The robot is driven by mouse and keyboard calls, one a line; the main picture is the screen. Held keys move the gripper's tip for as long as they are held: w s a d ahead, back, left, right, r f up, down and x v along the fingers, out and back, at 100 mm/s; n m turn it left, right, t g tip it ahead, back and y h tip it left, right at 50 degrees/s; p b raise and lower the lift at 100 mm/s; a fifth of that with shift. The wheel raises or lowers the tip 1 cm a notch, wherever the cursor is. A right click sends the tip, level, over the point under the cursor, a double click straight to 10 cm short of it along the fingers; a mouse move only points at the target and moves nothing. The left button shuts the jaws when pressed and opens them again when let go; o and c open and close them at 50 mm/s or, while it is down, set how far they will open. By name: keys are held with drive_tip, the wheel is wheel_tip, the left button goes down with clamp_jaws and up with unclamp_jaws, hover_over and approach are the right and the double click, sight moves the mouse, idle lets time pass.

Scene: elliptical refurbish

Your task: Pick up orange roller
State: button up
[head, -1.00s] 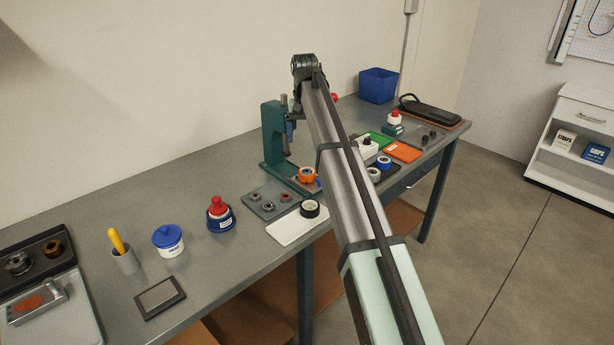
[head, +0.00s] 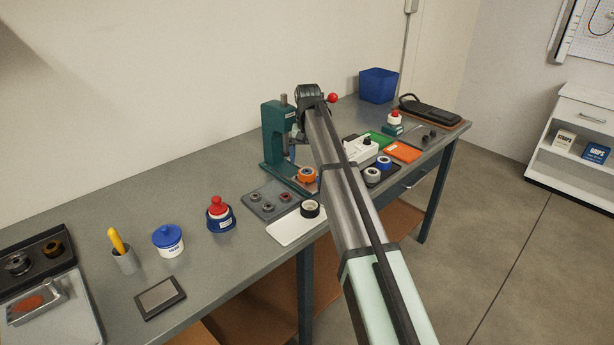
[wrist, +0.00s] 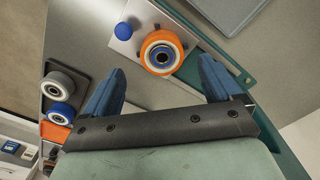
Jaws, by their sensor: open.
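The orange roller (head: 306,174) sits on the base of the green press (head: 274,140) on the workbench. In the wrist view the orange roller (wrist: 161,53) shows a blue ring and a dark centre hole, and lies on a light metal plate. My gripper (wrist: 160,82) is open and empty, its two blue fingers spread wide. The roller appears between and just beyond the fingertips, with no visible contact.
Grey-rimmed rollers (wrist: 59,86) lie in a dark tray to the left. A grey tray of small parts (head: 268,203) and a black-rimmed roller (head: 310,209) on a white plate lie in front of the press.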

sight(307, 171)
wheel_tip(307, 171, down, 4)
drive_tip(key=shift+a+f, duration=0.15)
drive_tip(key=shift+f, duration=0.1)
drive_tip(key=c, duration=1.1)
drive_tip(key=shift+c, duration=0.3)
drive_tip(key=shift+r, duration=0.15)
